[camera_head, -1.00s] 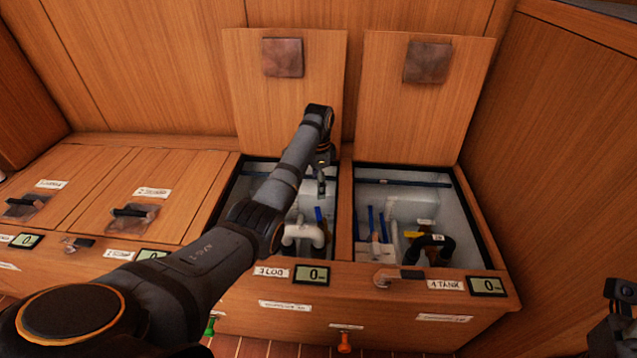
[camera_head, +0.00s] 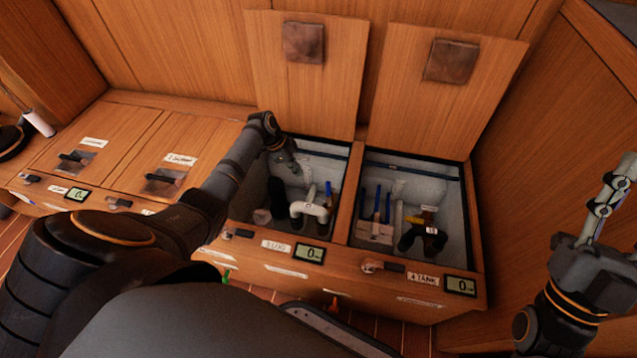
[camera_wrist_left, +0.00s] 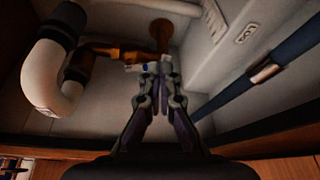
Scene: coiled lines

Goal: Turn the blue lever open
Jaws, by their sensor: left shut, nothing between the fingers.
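In the head view, a blue lever (camera_head: 328,188) stands upright by a white bent pipe (camera_head: 312,208) in the open "3 LOG" compartment. My left gripper (camera_head: 298,176) reaches down into this compartment, just left of the lever; its fingertips are hard to make out. In the left wrist view, my left gripper (camera_wrist_left: 155,76) is shut and empty. Its tips are close to a brass valve (camera_wrist_left: 112,53) and a small blue-and-white part (camera_wrist_left: 136,67), possibly the lever; contact is unclear. My right gripper (camera_head: 612,190) is raised at the right edge, its jaw opening unclear.
The "4 TANK" compartment to the right is open, with two blue uprights (camera_head: 382,203) and a black bent hose (camera_head: 420,236). Two raised lids (camera_head: 310,85) lean behind. Closed lids (camera_head: 135,150) lie left.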

